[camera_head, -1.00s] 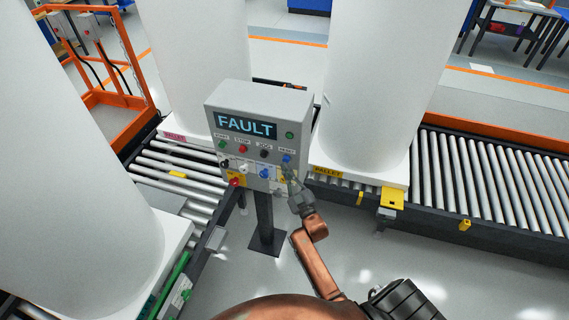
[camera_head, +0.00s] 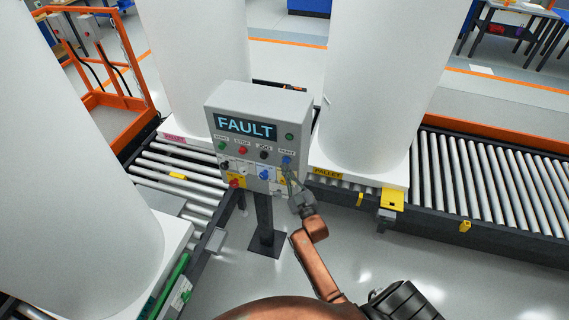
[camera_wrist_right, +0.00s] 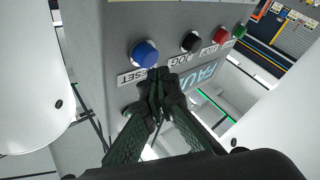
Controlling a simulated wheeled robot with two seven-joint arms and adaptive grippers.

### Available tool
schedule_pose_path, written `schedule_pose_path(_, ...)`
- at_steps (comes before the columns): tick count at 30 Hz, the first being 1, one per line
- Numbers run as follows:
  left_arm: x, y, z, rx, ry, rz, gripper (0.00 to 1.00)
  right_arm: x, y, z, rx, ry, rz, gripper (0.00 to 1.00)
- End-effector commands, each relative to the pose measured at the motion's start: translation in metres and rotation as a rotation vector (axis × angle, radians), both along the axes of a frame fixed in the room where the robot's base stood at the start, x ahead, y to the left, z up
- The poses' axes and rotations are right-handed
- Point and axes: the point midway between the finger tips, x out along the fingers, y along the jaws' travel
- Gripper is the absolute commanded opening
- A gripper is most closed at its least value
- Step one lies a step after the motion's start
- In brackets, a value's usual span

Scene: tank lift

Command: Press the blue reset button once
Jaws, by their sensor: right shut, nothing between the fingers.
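The grey control box (camera_head: 258,103) stands on a post, and its screen reads FAULT. The blue reset button (camera_head: 286,160) is at the right end of its upper button row, beside the black jog, red stop and green start buttons. In the right wrist view the blue reset button (camera_wrist_right: 145,54) is large, with a RESET label by it. My right gripper (camera_head: 289,172) is shut and empty, its tips just below the button in the head view. In the right wrist view the fingertips (camera_wrist_right: 157,76) are close to the button; I cannot tell whether they touch it. My left gripper is not in view.
Large white tanks stand on pallets around the box. Roller conveyors (camera_head: 491,185) run right and left of it. An orange frame (camera_head: 128,60) stands at the back left. Below the reset button the panel carries a lower row with another blue knob (camera_head: 264,174).

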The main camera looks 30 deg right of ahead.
Motion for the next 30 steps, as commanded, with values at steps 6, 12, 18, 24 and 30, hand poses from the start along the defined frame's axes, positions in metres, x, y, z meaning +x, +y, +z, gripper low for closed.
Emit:
schedule_pose_path(6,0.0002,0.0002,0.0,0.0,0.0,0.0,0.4,-0.0001,0.0,-0.0002,0.0,0.0,0.0,0.0)
schedule_pose_path(12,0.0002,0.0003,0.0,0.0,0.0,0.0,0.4,0.0,0.0,-0.0001,0.0,0.0,0.0,0.0)
schedule_pose_path(18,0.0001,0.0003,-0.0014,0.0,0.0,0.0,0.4,0.0031,-0.0033,0.0,0.0,0.0,0.0,0.0)
schedule_pose_path(24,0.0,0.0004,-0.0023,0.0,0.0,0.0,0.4,0.0058,-0.007,0.0,0.001,0.0,0.0,0.0)
schedule_pose_path(30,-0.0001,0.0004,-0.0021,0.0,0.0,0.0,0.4,0.0058,-0.007,0.0002,0.0,0.0,0.0,0.0)
